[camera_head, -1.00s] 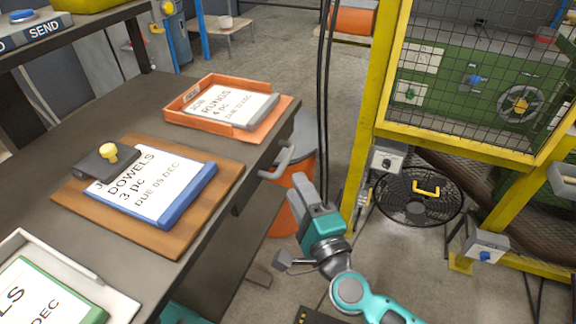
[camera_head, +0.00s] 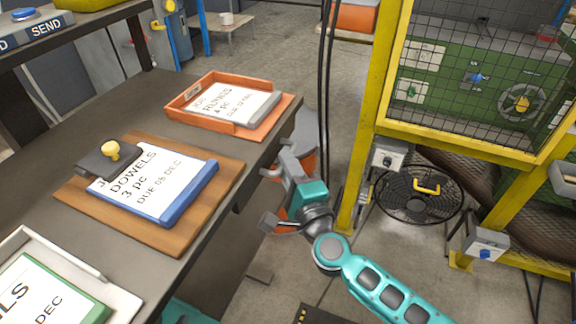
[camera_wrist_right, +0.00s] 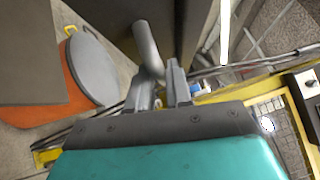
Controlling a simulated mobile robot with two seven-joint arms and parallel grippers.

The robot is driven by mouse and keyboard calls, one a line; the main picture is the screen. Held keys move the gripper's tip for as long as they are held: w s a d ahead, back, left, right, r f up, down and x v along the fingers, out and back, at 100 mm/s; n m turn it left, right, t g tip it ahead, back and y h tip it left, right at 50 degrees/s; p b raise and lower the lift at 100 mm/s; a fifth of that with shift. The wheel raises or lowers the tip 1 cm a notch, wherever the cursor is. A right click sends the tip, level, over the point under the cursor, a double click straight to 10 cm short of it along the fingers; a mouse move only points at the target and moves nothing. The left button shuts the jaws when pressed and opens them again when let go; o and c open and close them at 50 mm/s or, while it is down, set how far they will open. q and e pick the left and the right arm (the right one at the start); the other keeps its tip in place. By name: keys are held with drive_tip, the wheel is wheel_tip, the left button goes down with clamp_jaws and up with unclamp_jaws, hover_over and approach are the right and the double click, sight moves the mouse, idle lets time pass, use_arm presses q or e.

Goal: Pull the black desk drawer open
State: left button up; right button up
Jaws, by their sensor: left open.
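The dark desk (camera_head: 60,150) fills the left of the head view. A grey bar handle (camera_head: 268,173) stands out from its right side, and my right gripper hides most of it. The drawer front itself cannot be made out. My right gripper (camera_head: 288,162) is at the handle. In the right wrist view, the handle (camera_wrist_right: 148,48) runs down to the fingertips of my right gripper (camera_wrist_right: 161,88). The two fingers show apart, with the handle's end at the gap; whether they clamp it is unclear. My left gripper is not visible; only a teal part of mine shows at the bottom edge.
On the desk are an orange tray (camera_head: 183,112), a blue-edged dowels sign (camera_head: 158,205) on a brown board (camera_head: 75,190), and a white tray (camera_head: 125,302). An orange bin (camera_head: 308,162) stands behind the gripper. A yellow-framed cage (camera_head: 365,125) and a fan (camera_head: 405,205) are on the right.

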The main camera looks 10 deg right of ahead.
clamp_jaws()
use_arm(q)
drive_tip(key=shift+w+f+b, duration=0.1)
drive_tip(key=shift+f+b, duration=0.75)
drive_tip(key=shift+b, duration=0.05)
use_arm(e)
drive_tip(key=s+d, duration=1)
drive_tip(key=d, duration=0.4)
drive_tip(key=shift+d, duration=0.35)
drive_tip(key=shift+o, duration=2.2)
unclamp_jaws()
drive_tip(key=shift+s, duration=0.1)
